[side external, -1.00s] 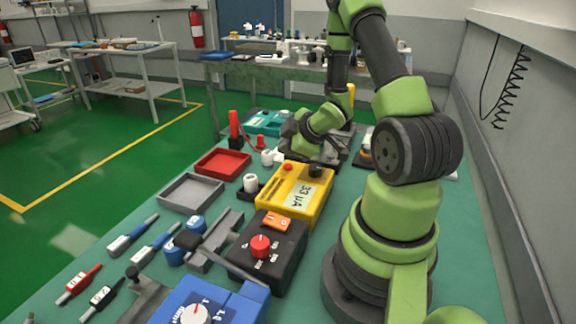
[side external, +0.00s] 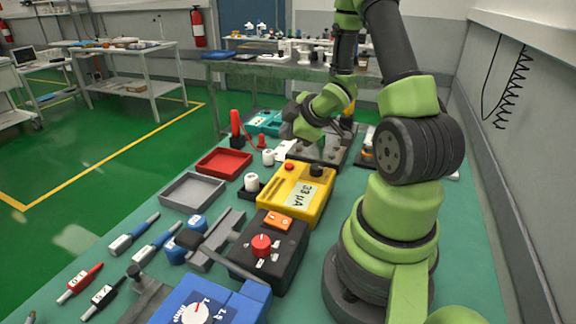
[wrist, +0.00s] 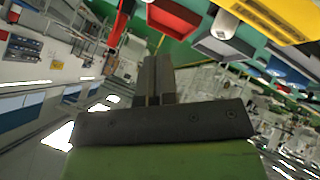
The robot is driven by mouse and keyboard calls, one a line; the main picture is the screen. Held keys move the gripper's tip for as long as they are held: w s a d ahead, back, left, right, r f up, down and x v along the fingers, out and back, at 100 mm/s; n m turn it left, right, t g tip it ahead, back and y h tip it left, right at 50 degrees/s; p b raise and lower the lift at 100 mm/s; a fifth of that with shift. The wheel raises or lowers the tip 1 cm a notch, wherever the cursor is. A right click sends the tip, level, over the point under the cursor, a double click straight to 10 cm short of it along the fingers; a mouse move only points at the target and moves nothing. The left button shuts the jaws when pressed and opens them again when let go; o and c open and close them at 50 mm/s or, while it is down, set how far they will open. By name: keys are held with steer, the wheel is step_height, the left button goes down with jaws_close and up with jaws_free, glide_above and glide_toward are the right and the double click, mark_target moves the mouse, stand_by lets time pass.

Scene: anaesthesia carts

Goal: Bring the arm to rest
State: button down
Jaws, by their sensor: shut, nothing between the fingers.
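My gripper (wrist: 155,65) points up the wrist view with its two dark fingers together and nothing between them. In the side external view, my gripper (side external: 295,112) is above the far part of the green table, behind the yellow meter box (side external: 304,193) marked 33 µA. Its fingertips are small and hard to make out there. It appears raised clear of the dark fixture (side external: 322,150) below it.
A red tray (side external: 223,163) and a grey tray (side external: 192,190) lie left of the yellow box. A black box with a red knob (side external: 262,245) and a blue box (side external: 215,305) stand nearer. Probes lie at the left. A grey wall (side external: 500,170) borders the right side.

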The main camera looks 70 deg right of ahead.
steer(key=w+a+r+m+g+h, duration=0.1)
steer(key=w+a+r+m, duration=0.2)
steer(key=r, duration=0.5)
steer(key=s+a+r+m+y, duration=0.2)
steer(key=s+a+r, duration=0.1)
steer(key=a, duration=0.4)
steer(key=s+a+r+m+y, duration=0.2)
steer(key=s+a+r, duration=0.2)
steer(key=a, duration=0.3)
steer(key=s+a+r+m+y, duration=0.1)
steer(key=s+a+r+m, duration=0.1)
steer(key=s+a, duration=0.4)
steer(key=shift+a+r+g+y, duration=0.35)
steer(key=shift+a+r, duration=0.25)
steer(key=shift+r, duration=0.2)
